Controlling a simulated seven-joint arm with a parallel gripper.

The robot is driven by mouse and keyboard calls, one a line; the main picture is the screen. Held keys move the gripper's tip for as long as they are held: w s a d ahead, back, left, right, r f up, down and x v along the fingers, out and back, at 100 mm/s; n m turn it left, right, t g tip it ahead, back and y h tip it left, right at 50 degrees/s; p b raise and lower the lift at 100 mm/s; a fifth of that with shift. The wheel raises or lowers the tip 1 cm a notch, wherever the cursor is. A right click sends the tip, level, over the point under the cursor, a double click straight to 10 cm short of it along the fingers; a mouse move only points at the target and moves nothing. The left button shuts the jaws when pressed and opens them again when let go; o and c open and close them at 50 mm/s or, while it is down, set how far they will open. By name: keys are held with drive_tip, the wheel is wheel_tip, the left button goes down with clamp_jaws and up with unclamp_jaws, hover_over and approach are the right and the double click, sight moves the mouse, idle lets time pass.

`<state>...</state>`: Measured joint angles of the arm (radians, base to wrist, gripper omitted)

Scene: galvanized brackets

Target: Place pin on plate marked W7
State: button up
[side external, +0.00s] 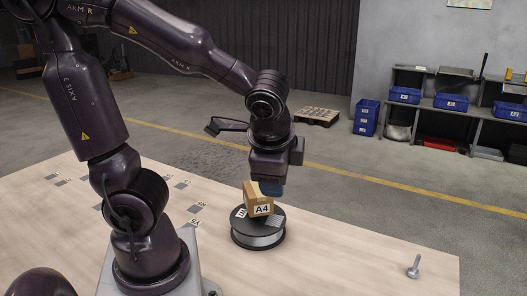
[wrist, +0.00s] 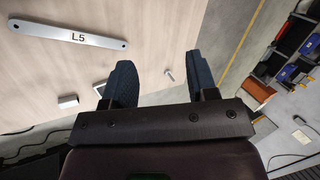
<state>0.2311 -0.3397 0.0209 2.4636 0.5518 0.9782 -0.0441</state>
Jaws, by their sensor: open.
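The pin (side external: 413,267), a grey metal piece with a round head, stands on the table near its right corner in the side view. A metal plate in the wrist view (wrist: 45,29) reads L5. No marking W7 is readable; several small marked plates (side external: 197,208) lie at left, mostly too small to read.
A cardboard box (side external: 252,197) marked A4 sits on a dark round spool (side external: 240,234), close under my gripper. The table (side external: 350,255) is clear between spool and pin. Shelves with blue bins (side external: 450,103) stand beyond.

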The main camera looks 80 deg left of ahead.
wheel_tip(320, 180, up, 6)
drive_tip(key=s+d+n+t+h, duration=0.2)
drive_tip(key=n+t+h, duration=0.1)
drive_tip(key=n+h, duration=0.1)
drive_tip(key=shift+s+d+f+n+h, duration=0.15)
drive_tip(key=shift+s+d+n+h, duration=0.2)
drive_tip(key=shift+n, duration=0.35)
